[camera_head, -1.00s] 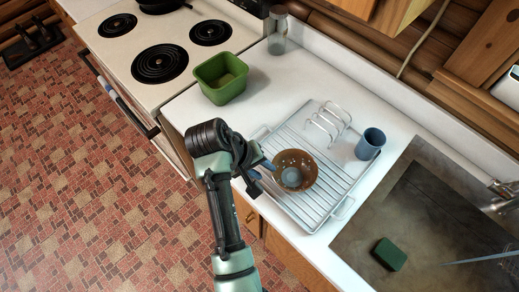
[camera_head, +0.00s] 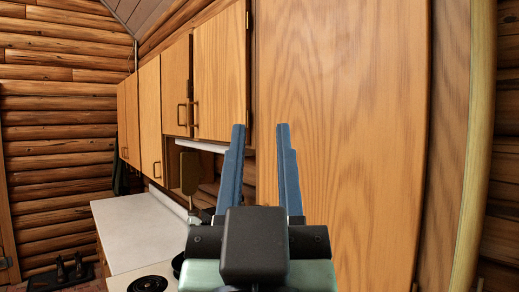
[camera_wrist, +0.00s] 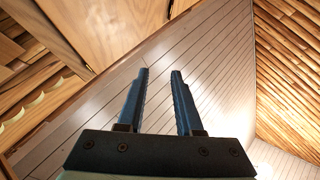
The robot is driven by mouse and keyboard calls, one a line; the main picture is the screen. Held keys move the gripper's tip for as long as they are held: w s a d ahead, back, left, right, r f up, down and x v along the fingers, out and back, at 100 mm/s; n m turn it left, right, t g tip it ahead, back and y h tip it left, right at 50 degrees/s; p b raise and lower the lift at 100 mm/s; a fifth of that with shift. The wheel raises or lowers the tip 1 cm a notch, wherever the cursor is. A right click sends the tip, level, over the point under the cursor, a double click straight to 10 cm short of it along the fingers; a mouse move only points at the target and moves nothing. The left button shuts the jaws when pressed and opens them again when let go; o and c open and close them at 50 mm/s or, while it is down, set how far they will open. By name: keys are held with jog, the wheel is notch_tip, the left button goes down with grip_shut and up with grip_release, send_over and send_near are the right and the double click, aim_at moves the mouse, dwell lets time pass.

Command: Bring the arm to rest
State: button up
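My gripper (camera_head: 261,128) stands upright in the middle of the head view, its two blue fingers pointing up and apart. Nothing is between them. In the wrist view my gripper (camera_wrist: 160,73) also shows both fingers parted and empty, with the plank ceiling (camera_wrist: 205,65) beyond. In the head view a tall wooden cabinet panel (camera_head: 345,110) lies behind and to the right of the fingers. I cannot tell the exact gap to it.
Wall cabinets (camera_head: 218,75) run along the left of the panel. Below them are a pale counter (camera_head: 135,225) and part of a stove burner (camera_head: 148,284). A dark object (camera_head: 70,270) stands low at the left. A log wall (camera_head: 60,150) closes the far side.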

jog(key=shift+t, duration=0.9)
jog(key=s+r, duration=0.1)
jog(key=s, duration=0.1)
jog(key=s+r, duration=0.2)
jog(key=shift+r, duration=0.1)
notch_tip(320, 180, down, 6)
jog(key=b, duration=0.6)
jog(key=shift+w+a+y, duration=0.15)
jog(key=shift+y, duration=0.25)
